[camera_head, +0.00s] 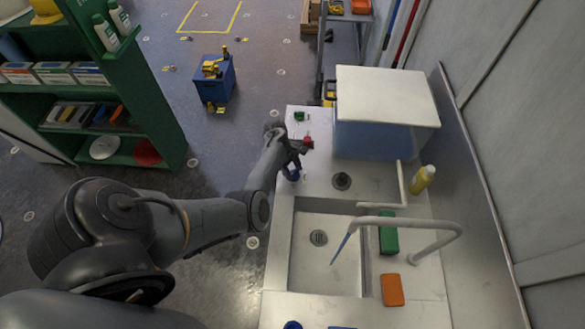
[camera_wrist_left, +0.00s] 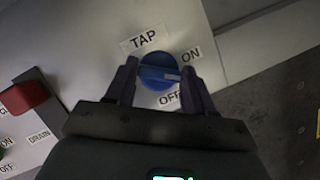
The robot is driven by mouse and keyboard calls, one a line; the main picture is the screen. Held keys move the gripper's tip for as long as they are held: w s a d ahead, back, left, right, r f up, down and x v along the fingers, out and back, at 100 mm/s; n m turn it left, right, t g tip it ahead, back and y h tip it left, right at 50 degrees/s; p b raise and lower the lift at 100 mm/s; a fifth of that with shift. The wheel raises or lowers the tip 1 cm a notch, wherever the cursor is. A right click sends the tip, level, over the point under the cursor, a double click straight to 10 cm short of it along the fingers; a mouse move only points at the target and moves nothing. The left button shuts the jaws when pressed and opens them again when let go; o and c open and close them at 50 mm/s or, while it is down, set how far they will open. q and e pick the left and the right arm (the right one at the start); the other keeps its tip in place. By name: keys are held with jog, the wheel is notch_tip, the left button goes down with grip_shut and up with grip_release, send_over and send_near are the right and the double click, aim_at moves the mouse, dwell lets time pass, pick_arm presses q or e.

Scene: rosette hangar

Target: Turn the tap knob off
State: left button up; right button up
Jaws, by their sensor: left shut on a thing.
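The blue tap knob (camera_wrist_left: 158,66) sits on a white panel in the left wrist view, with TAP, ON and OFF labels around it. Its pale mark points right, between ON and OFF. My left gripper (camera_wrist_left: 160,80) has one dark finger on each side of the knob and is shut on it. In the head view the left gripper (camera_head: 293,160) is at the counter's left edge, with a bit of the blue knob (camera_head: 292,175) showing below it. A thin blue water stream (camera_head: 343,246) falls from the faucet (camera_head: 415,222) into the sink (camera_head: 328,278). My right gripper is not in view.
A red knob (camera_wrist_left: 22,97) with a DRAIN label is left of the tap knob. A blue tank with a white lid (camera_head: 385,95), a yellow bottle (camera_head: 422,180), a green block (camera_head: 388,238) and an orange sponge (camera_head: 392,290) stand around the sink. A green shelf (camera_head: 150,110) is at the left.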

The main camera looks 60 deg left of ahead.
pick_arm(q)
jog(key=m+g, duration=0.1)
jog(key=m, duration=0.2)
jog(key=shift+a, duration=0.1)
jog(key=m+g, duration=0.1)
jog(key=m, duration=0.1)
jog(key=shift+w+m, duration=0.1)
jog(key=shift+m, duration=0.2)
jog(key=m+g, duration=0.1)
jog(key=m, duration=0.1)
jog(key=m+g, duration=0.1)
jog(key=m, duration=0.2)
jog(key=shift+w+m+y, duration=0.15)
jog(key=shift+m+y, duration=0.15)
jog(key=o, duration=1)
jog(key=shift+o, duration=0.2)
jog(key=v, duration=1)
jog(key=shift+w+r, duration=0.3)
jog(key=shift+r, duration=0.05)
